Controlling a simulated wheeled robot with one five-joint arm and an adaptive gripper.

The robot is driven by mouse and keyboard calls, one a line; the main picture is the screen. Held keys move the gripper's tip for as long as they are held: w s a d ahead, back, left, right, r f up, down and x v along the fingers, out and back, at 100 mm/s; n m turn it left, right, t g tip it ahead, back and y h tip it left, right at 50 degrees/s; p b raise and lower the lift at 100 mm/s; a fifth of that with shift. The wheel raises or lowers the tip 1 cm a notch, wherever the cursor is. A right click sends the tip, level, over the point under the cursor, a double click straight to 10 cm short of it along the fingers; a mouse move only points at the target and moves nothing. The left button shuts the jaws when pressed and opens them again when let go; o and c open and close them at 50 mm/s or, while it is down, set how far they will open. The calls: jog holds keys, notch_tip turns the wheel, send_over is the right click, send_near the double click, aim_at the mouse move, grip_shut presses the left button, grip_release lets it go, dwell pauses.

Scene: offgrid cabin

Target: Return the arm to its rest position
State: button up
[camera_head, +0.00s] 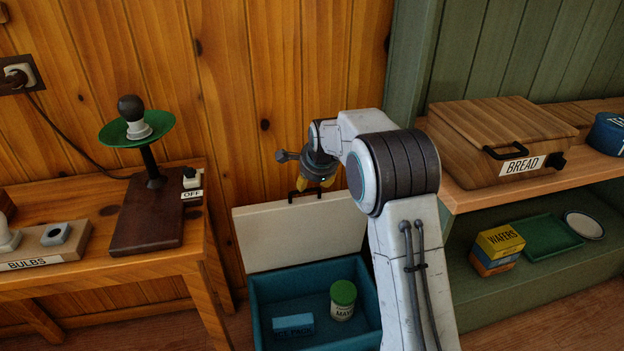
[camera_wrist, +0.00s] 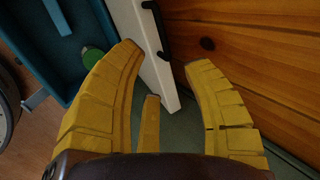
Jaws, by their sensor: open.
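My arm rises from the lower middle of the head view and bends over at the top. My gripper (camera_head: 318,183) hangs at its end, in front of the wood wall and by the top of the raised white lid (camera_head: 288,238). In the wrist view my gripper (camera_wrist: 162,72) shows its yellow fingers spread apart with nothing between them. The lid's edge (camera_wrist: 150,75) and its black handle (camera_wrist: 156,30) are visible beyond the fingers. Part of the gripper is dark and small in the head view.
The open teal cooler (camera_head: 262,325) holds a green-lidded jar (camera_head: 343,299) and a blue ice pack (camera_head: 293,324). A wooden table (camera_head: 90,258) with a lamp (camera_head: 140,130) stands at left. Shelves with a bread box (camera_head: 500,140) and a wafers box (camera_head: 499,242) are at right.

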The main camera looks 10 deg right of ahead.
jog(key=s+r+n+g+p, duration=0.1)
jog(key=s+r+n+p, duration=0.85)
jog(key=s+r, duration=0.9)
jog(key=s+r+n+p, duration=0.2)
jog(key=s+p, duration=0.2)
jog(key=s, duration=0.4)
jog(key=s+r+n+g+p, duration=0.1)
jog(key=s+r+n+p, duration=0.2)
jog(key=s, duration=0.4)
jog(key=s+r+n+g+p, duration=0.1)
jog(key=s+r+n+p, duration=0.2)
jog(key=s+p, duration=0.2)
jog(key=s, duration=0.3)
jog(key=shift+s+a+r, duration=0.2)
jog(key=shift+s+a, duration=0.1)
jog(key=shift+s, duration=0.05)
